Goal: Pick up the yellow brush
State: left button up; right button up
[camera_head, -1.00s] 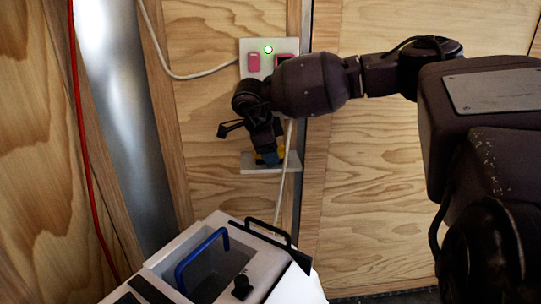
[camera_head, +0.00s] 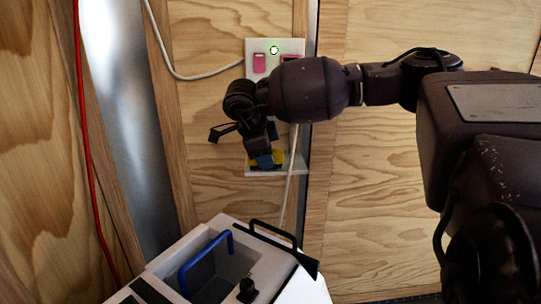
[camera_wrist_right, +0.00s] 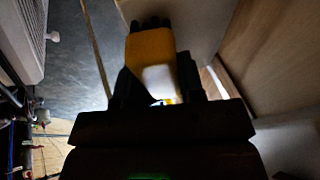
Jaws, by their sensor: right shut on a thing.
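The yellow brush (camera_wrist_right: 150,52) is between the fingers of my right gripper in the right wrist view, with dark bristles at its far end. In the head view only a bit of the yellow brush (camera_head: 279,157) shows around the fingertips. My right gripper (camera_head: 264,160) is shut on it, pointing down just in front of the small white shelf (camera_head: 290,169) on the wooden wall. I cannot tell whether the brush still touches the shelf. My left gripper is not in view.
A wall plate (camera_head: 290,45) with pink switches and a green-lit ring is above my gripper. A white cable (camera_head: 289,190) hangs beside the shelf. Below stands a white box (camera_head: 165,262) with a blue handle (camera_head: 205,257) and a black handle (camera_head: 272,232).

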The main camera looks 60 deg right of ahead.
jog(key=w+a+p, duration=0.1)
jog(key=a+p, duration=0.1)
jog(key=a, duration=1.2)
jog(key=shift+w+r, duration=0.15)
jog(key=shift+w, duration=0.15)
